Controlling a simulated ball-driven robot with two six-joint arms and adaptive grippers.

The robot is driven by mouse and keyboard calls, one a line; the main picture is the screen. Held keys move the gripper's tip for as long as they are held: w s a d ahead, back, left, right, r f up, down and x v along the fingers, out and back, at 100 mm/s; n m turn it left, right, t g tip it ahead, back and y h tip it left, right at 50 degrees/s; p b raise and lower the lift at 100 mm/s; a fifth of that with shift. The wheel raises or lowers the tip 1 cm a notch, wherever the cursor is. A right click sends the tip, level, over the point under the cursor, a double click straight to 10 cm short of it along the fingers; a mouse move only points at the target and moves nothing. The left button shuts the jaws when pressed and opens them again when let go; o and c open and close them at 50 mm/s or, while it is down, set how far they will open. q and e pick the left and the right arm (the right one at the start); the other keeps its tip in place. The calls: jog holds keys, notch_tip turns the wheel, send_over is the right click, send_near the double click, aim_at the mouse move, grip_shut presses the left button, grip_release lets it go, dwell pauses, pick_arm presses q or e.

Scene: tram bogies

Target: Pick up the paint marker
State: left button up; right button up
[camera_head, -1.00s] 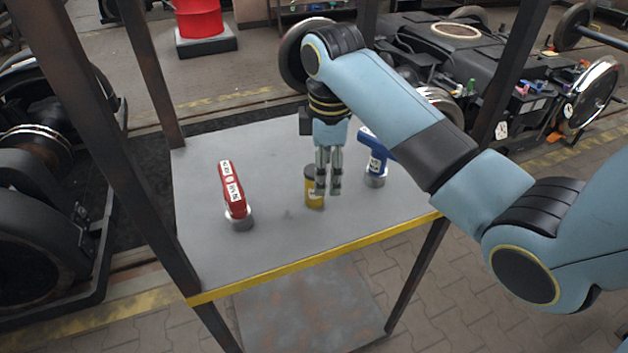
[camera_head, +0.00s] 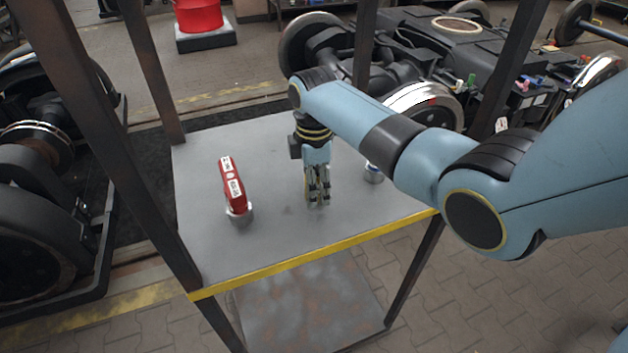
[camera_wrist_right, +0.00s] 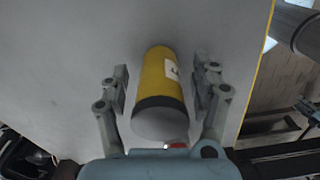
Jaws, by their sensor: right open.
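A yellow cylinder with a dark band and a grey end, which I take to be the paint marker (camera_wrist_right: 162,75), stands on the grey table top (camera_head: 270,150). In the right wrist view it lies between the two fingers of my right gripper (camera_wrist_right: 163,80), with a small gap on each side. In the head view my right gripper (camera_head: 318,198) points down over the table and hides nearly all of the cylinder. The right gripper is open. My left gripper is not in view.
A red tool with white labels (camera_head: 232,183) stands on the table to the left. Dark posts rise at the table's corners. A yellow strip (camera_head: 315,255) marks the front edge.

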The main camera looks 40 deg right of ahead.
jog(key=shift+f, duration=0.35)
jog(key=c, duration=1.3)
jog(key=shift+r, duration=0.1)
